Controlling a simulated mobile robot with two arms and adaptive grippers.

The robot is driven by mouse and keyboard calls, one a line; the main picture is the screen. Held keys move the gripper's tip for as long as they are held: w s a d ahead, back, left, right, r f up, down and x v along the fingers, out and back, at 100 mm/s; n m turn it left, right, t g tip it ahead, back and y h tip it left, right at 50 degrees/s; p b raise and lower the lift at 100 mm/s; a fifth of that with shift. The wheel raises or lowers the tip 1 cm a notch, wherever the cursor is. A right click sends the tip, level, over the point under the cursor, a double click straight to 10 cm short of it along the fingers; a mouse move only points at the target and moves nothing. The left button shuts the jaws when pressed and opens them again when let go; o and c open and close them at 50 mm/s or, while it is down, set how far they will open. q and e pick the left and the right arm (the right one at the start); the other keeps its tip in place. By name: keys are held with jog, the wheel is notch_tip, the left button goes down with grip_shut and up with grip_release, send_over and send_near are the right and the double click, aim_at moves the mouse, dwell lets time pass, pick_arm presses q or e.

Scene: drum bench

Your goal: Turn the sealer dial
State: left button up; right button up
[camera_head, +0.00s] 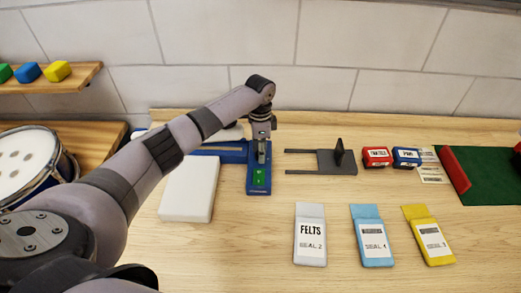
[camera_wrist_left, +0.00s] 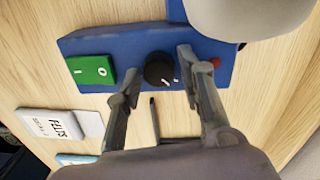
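The blue sealer (camera_head: 252,186) stands on the bench in the middle of the head view. In the left wrist view its body (camera_wrist_left: 125,45) carries a round black dial (camera_wrist_left: 159,69) with white marks, a green switch (camera_wrist_left: 91,70) and a small red button (camera_wrist_left: 214,62). The green switch also shows in the head view (camera_head: 260,178). My left gripper (camera_head: 262,158) is over the sealer and hides the dial there. In the left wrist view my left gripper (camera_wrist_left: 158,75) is open, with a finger on each side of the dial and gaps visible. My right gripper is not in view.
A white slab (camera_head: 189,188) lies left of the sealer, and a dark forked stand (camera_head: 335,162) is to its right. Felts (camera_head: 310,238), blue (camera_head: 371,238) and yellow (camera_head: 428,238) packets lie in front. Red (camera_head: 376,157) and blue (camera_head: 406,158) boxes sit further right.

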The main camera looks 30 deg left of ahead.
pick_arm(q)
notch_tip(320, 180, up, 12)
jog(key=shift+w+a, duration=0.2)
jog(key=shift+w, duration=0.1)
dwell(0.6)
